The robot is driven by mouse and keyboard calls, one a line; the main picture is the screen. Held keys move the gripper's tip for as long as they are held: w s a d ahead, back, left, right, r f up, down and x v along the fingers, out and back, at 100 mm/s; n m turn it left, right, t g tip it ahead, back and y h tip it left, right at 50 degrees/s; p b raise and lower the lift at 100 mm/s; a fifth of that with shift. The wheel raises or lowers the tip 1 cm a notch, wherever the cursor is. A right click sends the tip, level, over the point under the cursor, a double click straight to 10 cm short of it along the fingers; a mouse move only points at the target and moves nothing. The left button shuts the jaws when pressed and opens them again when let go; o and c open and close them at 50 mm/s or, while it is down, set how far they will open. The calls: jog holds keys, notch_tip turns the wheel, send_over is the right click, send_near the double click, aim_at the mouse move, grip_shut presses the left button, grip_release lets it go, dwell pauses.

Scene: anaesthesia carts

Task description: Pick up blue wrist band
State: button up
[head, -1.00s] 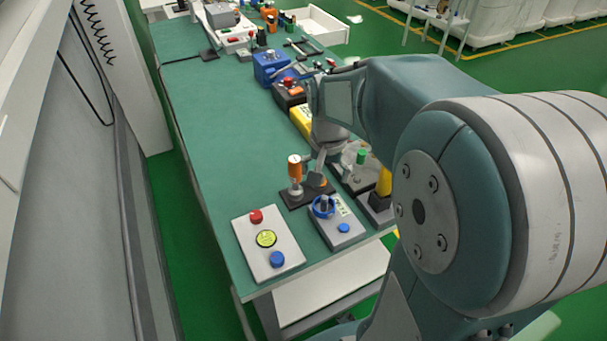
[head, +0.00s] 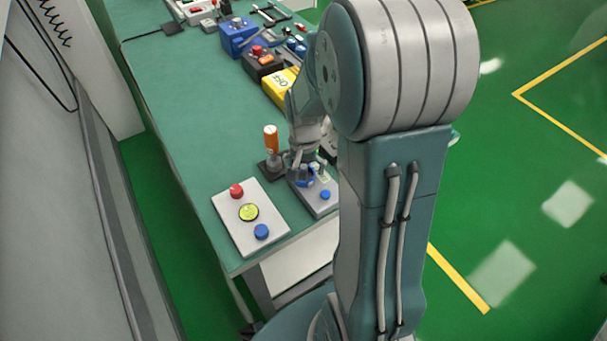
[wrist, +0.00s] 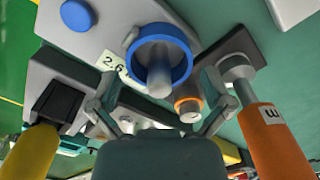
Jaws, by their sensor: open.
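The blue wrist band (head: 304,182) is a blue ring around a grey peg on a small grey box (head: 324,207) near the table's front corner. It shows clearly in the wrist view (wrist: 182,72), with the peg passing through it and a "2.6" label beside it. My gripper (head: 304,164) points down just over the band and partly hides it. In the wrist view my gripper (wrist: 158,95) has its two fingers spread apart, one on each side of the band's near end, with nothing between them held. I cannot tell whether a finger touches it.
An orange-handled tool (head: 271,142) stands close beside the band and near the right finger in the wrist view. A yellow handle (wrist: 28,150) stands on the other side. A grey button panel (head: 249,215) lies to the left. The table's left part is clear.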

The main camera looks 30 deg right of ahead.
jog(key=shift+f, duration=0.25)
jog(key=shift+r, duration=0.1)
jog(key=c, duration=0.8)
